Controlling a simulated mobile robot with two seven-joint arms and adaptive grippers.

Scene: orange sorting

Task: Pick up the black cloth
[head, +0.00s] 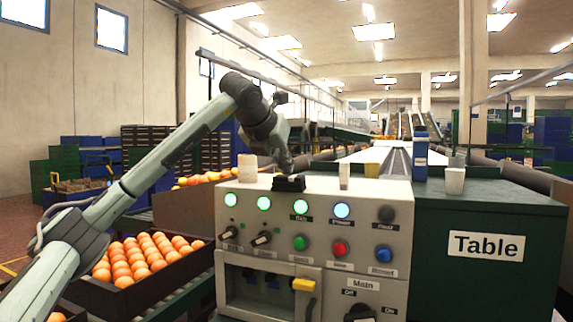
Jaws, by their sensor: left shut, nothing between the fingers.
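The black cloth (289,184) appears as a small dark folded lump on the top front edge of the grey control box. My left gripper (287,170) points down right above it, with its fingers shut and empty. The fingertips are small and dark here, so I cannot tell whether they touch the cloth. My right gripper is out of view.
A beige block (247,168) stands left of the cloth and a pale upright piece (344,175) stands right of it. The control box (310,275) has lit buttons. A blue bottle (421,157) and white cup (454,181) stand on the green table (520,200). An orange crate (150,297) is left.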

